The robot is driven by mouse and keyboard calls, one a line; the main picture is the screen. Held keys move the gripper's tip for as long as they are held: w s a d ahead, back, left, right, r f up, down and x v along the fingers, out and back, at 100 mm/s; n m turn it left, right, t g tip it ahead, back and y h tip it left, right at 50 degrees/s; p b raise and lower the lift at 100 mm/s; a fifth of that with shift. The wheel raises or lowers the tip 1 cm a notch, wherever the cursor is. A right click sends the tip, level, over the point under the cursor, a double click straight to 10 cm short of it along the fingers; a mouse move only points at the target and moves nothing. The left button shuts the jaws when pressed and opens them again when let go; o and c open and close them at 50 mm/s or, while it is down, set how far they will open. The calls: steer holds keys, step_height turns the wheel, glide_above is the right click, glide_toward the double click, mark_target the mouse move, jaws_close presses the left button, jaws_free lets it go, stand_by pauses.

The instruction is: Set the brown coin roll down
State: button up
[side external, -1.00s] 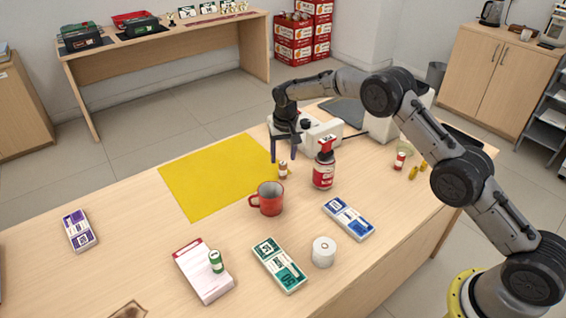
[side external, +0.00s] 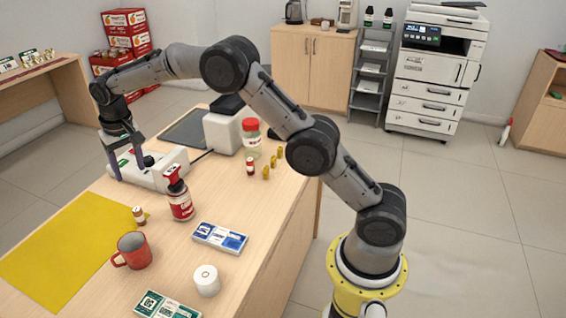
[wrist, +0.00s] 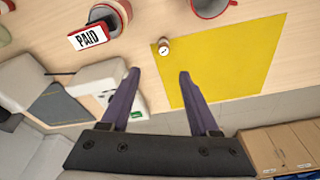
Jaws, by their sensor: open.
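My gripper (side external: 131,172) is open and empty, raised above the counter and apart from the roll. In the wrist view its two fingers (wrist: 159,74) are spread, with nothing between them.
The red mug (side external: 134,251) and pump bottle (side external: 180,196) stand close to the roll. A white machine (side external: 155,168) lies behind, near my fingers. A blue banknote bundle (side external: 220,237) and white paper roll (side external: 206,281) are nearer. Most of the yellow mat is clear.

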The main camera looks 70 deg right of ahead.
steer(key=s+d+r+n+t, duration=0.1)
steer(key=s+r, duration=0.7)
steer(key=s, duration=0.3)
steer(key=s+d+r+n+t, duration=0.1)
steer(key=s+r, duration=0.7)
steer(key=s, duration=0.3)
steer(key=s+f+n, duration=0.1)
steer(key=s+f, duration=0.1)
steer(key=s, duration=0.8)
steer(key=s+f+n+t, duration=0.1)
steer(key=s+f, duration=0.2)
steer(key=s, duration=0.8)
steer(key=shift+d+t+y, duration=0.15)
steer(key=shift+t+y, duration=0.15)
